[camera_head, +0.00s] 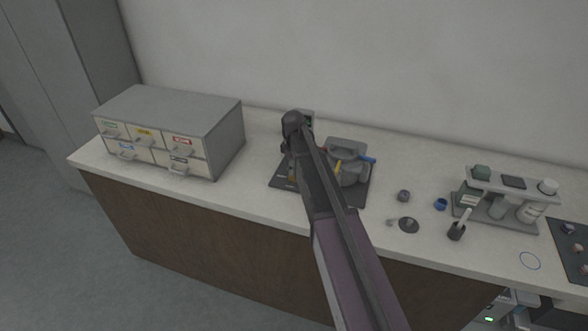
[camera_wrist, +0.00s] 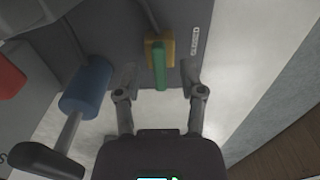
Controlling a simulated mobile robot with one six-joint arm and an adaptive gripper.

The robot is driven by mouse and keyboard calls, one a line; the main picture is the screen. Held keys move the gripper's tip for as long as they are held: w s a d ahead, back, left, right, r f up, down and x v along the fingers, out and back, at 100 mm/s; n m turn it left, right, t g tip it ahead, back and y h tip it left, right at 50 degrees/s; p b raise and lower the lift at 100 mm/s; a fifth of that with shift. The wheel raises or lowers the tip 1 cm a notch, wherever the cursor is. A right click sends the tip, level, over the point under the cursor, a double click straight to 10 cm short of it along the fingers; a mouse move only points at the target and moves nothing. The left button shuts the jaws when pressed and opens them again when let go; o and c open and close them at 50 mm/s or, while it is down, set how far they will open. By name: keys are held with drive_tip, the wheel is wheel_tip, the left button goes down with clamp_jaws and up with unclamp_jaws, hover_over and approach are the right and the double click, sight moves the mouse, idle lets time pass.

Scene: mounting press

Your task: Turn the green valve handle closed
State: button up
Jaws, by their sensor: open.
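The green valve handle (camera_wrist: 160,66) shows in the wrist view as a narrow green bar on a yellow-brown valve body (camera_wrist: 152,52). It points down the picture, toward my gripper. My gripper (camera_wrist: 160,80) is open, with one finger on each side of the green handle and a visible gap to both. Whether the fingers are level with the handle in depth I cannot tell. In the head view the mounting press (camera_head: 347,162) stands on a dark base plate on the counter. My arm covers its left part, and the green handle is hidden there.
A blue-gripped lever (camera_wrist: 87,85) is left of my gripper in the wrist view, with a red part (camera_wrist: 10,76) farther left. On the counter, a drawer cabinet (camera_head: 170,128) stands left. A rack with bottles (camera_head: 505,200) and small items stand right.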

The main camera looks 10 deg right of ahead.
clamp_jaws()
